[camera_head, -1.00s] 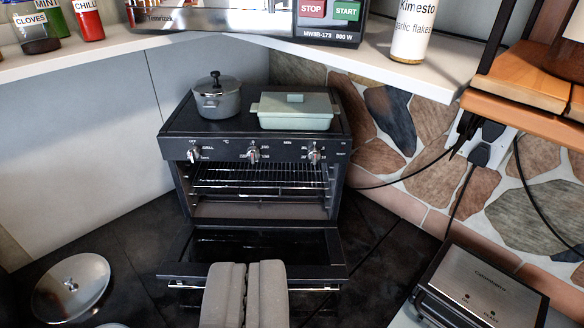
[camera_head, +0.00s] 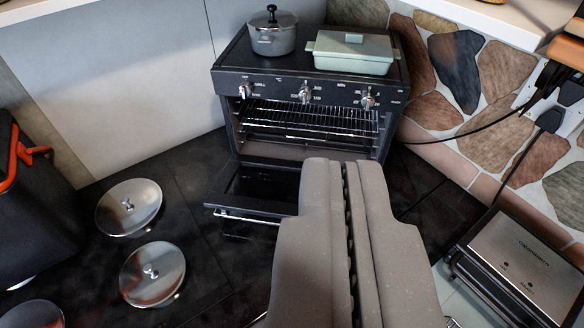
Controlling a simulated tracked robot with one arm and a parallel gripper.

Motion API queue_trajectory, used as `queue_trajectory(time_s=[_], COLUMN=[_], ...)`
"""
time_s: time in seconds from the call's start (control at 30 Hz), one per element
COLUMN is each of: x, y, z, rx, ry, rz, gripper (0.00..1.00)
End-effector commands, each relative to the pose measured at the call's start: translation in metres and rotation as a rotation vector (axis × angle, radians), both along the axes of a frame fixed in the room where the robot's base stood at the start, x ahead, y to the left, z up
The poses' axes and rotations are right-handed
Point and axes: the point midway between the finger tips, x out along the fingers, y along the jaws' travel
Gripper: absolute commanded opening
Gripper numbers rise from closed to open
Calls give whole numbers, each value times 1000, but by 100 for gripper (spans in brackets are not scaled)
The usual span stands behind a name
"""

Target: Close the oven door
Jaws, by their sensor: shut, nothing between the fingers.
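The black oven (camera_head: 308,92) stands against the back corner, with a row of knobs on its front and wire racks inside. Its door (camera_head: 262,186) hangs open, folded down and forward, with a metal handle bar (camera_head: 246,217) along its outer edge. My gripper (camera_head: 338,170) is shut and empty. In the picture its fingers cover the right part of the door and handle. I cannot tell whether the fingertips touch the door.
A grey pot (camera_head: 272,38) and a pale green dish (camera_head: 352,54) stand on the oven top. Several metal lids, one nearer the oven (camera_head: 130,207), lie on the dark surface at left. A grill (camera_head: 525,262) is at right; a dark container with an orange handle (camera_head: 30,205) is at far left.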

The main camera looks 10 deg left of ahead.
Motion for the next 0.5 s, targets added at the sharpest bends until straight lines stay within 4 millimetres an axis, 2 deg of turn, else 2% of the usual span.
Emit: queue_trajectory(time_s=[0.07,0.17,0.37,0.5], x=[9,35,107,150], y=[-1,-2,4,22], z=[-12,-46,-148,-227], rx=[-64,-269,-979,-1503], ry=[14,52,177,253], rz=[0,11,135,314], gripper=[0,0,0,0])
